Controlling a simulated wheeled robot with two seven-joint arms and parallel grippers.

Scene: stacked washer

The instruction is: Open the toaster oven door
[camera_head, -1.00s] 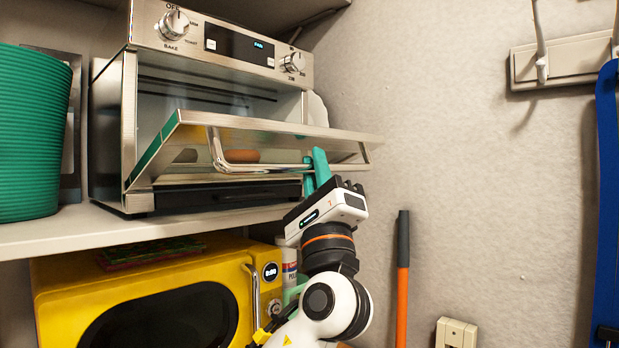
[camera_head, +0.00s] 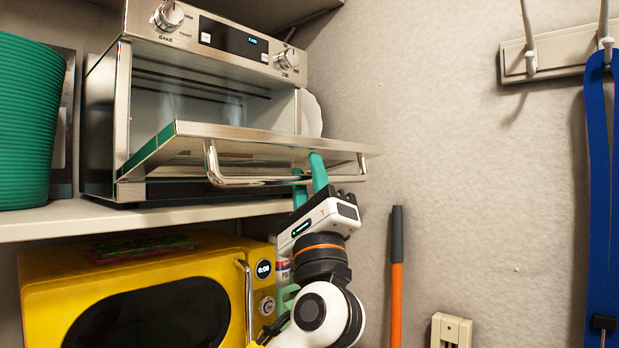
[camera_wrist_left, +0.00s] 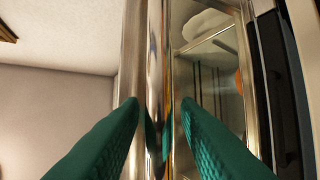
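The toaster oven (camera_head: 212,95) stands on a shelf, and its interior shows. Its door (camera_head: 235,146) is tilted far down, close to level, with the front edge toward me. The door's metal handle (camera_head: 275,182) runs along that edge; it also shows upright in the wrist view (camera_wrist_left: 156,60). My left gripper (camera_head: 308,171) is at the right part of the handle, below the door. Its teal fingers lie on either side of the bar, spread apart; in the wrist view the fingertips (camera_wrist_left: 162,101) straddle it with slight gaps. My right gripper is out of view.
A yellow microwave (camera_head: 130,262) sits below the shelf (camera_head: 150,217). A green ribbed bin (camera_head: 28,120) stands left of the oven. An orange-handled pole (camera_head: 396,280) leans at the wall, with hooks and a blue strap (camera_head: 600,200) farther right.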

